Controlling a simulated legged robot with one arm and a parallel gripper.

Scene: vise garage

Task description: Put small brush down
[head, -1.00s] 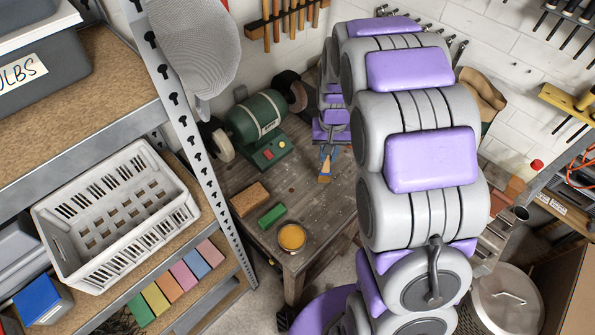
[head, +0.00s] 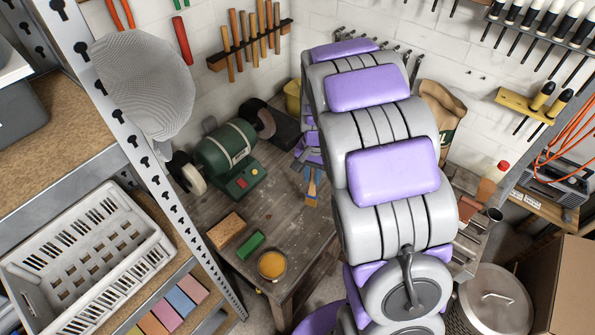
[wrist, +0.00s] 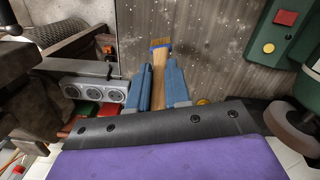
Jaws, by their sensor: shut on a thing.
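The small brush (head: 311,192) has a wooden handle and a blue band near its bristles. My gripper (head: 312,172) is shut on it, over the workbench (head: 290,230) in the head view. In the wrist view, the blue fingers of my gripper (wrist: 158,88) clasp both sides of the brush handle (wrist: 159,72). The bristles point away from the gripper toward the grey wooden surface. I cannot tell whether the brush touches the bench. My arm hides part of the bench's right side.
A green bench grinder (head: 224,148) stands at the back left of the bench. A brown block (head: 227,229), a green block (head: 251,244) and a round tin (head: 272,264) lie near its front left. A shelf with a white crate (head: 90,260) is at left. The bench middle is bare.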

